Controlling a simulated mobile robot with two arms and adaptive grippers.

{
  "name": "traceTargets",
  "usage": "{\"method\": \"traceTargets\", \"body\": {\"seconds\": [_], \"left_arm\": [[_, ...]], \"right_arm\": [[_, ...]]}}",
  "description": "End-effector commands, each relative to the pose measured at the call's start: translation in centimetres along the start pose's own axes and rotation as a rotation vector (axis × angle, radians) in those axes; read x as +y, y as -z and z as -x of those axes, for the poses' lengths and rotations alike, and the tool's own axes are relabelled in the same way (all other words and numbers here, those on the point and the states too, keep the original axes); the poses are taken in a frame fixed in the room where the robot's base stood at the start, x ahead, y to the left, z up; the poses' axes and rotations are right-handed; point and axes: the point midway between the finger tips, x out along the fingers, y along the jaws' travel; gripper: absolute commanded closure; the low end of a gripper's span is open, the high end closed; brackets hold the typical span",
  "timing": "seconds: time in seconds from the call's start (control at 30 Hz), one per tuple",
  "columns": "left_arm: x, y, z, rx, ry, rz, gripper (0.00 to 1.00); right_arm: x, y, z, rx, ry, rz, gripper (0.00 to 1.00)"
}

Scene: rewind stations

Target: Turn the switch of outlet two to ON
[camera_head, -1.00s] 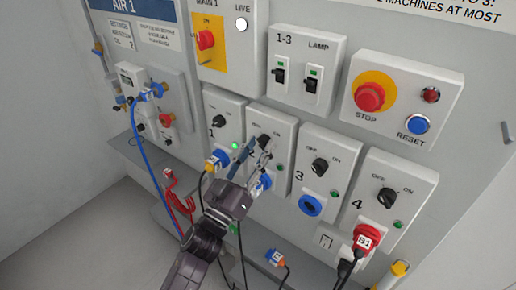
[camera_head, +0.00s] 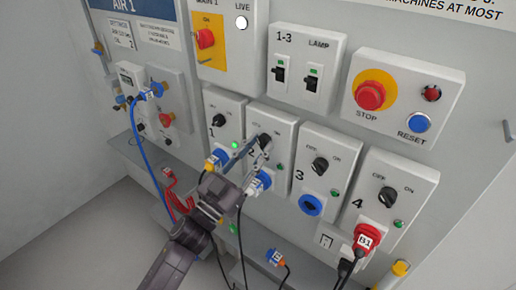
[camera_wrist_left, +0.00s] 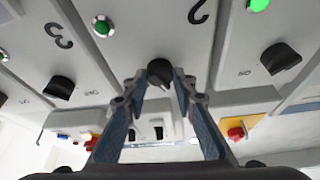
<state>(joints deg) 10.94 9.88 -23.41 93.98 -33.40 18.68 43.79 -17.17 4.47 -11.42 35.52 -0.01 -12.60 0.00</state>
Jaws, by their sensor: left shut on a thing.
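The outlet two panel (camera_head: 284,135) stands between outlets one and three. Its black switch knob (camera_head: 265,139) is partly hidden by my left gripper (camera_head: 257,148) in the head view. In the left wrist view, which is upside down, the knob (camera_wrist_left: 160,72) sits between the fingertips of my left gripper (camera_wrist_left: 158,84), which is shut on it. I cannot tell exactly where the knob points. The outlet two lamp (camera_head: 279,167) looks dark green; it also shows in the wrist view (camera_wrist_left: 103,27). A blue plug (camera_head: 263,181) is in the socket below. My right gripper is not in view.
Outlet one's lamp (camera_head: 235,145) is bright green. Outlet three's knob (camera_head: 320,165) and outlet four's knob (camera_head: 388,197) are to the right. A red plug (camera_head: 366,236) is in outlet four. Cables hang below, and a loose blue plug (camera_head: 275,257) is near the ledge.

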Motion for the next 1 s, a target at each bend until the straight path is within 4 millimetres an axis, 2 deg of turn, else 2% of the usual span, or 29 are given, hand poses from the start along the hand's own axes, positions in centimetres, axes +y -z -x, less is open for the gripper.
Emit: {"method": "traceTargets", "body": {"seconds": [0.47, 1.0], "left_arm": [[-0.4, 0.1, 0.0, -0.002, -0.176, -0.424, 0.99], [-0.6, 0.4, -0.1, -0.002, -0.367, -0.883, 0.99]], "right_arm": [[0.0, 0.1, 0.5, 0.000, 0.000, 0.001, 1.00], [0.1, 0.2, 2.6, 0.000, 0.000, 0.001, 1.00]]}}
